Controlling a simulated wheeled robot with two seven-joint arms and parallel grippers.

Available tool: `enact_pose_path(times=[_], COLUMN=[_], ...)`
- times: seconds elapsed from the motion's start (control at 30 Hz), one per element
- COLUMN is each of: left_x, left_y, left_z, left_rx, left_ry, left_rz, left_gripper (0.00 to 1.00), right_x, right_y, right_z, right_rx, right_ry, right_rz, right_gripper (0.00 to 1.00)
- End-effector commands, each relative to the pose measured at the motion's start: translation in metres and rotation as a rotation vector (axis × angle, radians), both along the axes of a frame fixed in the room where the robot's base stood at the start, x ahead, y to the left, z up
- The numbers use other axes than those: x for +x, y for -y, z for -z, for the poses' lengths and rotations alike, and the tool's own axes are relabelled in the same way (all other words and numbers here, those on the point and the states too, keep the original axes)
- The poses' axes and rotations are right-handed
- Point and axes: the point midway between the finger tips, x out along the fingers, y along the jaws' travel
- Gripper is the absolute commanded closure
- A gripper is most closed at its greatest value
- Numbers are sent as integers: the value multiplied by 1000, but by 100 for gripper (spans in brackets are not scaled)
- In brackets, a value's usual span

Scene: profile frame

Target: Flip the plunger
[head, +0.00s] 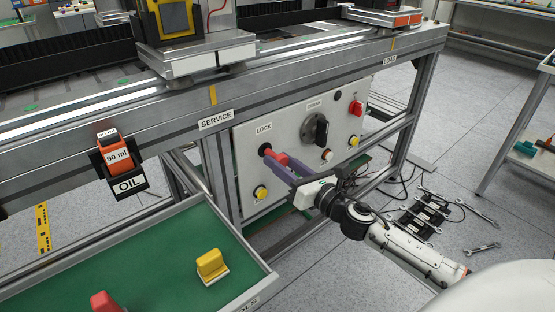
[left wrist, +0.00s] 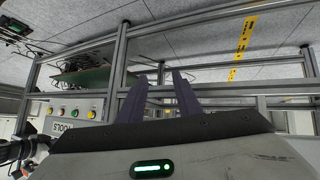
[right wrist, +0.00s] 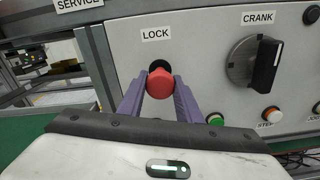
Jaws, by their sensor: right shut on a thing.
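The plunger is a red knob (right wrist: 159,84) under the LOCK label on the grey control panel. A dark round opening shows behind it. My right gripper (head: 273,158) has its purple fingers at the knob. In the right wrist view the fingers (right wrist: 159,92) lie on either side of the knob, shut on it. In the head view the fingers hide most of the knob. My left gripper (left wrist: 160,76) shows only in its own wrist view. Its fingers are apart with nothing between them.
The panel also carries a black CRANK knob (head: 317,130), a red switch (head: 356,107) and several push buttons. A green-lined tray (head: 150,262) with a yellow block (head: 211,265) is at lower left. An orange oil bottle (head: 116,155) hangs on the frame. Wrenches (head: 482,249) lie on the floor.

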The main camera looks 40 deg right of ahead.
Motion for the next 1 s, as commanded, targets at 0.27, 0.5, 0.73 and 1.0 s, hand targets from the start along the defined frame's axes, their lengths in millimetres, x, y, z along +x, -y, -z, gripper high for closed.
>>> enact_pose_path(times=[0.27,0.5,0.73,1.0], left_x=[-7,-7,-6,-3], left_y=[-1,-1,-2,-2], left_z=[5,5,4,2], left_rx=[1,3,4,3], left_ry=[-15,-17,-15,-5], left_rz=[-1,-2,-2,-4], left_gripper=[69,69,69,69], right_x=[-3,-2,-5,-42], right_y=[1,0,0,3], right_z=[1,0,0,2], right_rx=[1,0,1,4], right_ry=[-2,-1,-1,-4], right_rz=[0,0,0,0], right_gripper=[100,50,50,50])
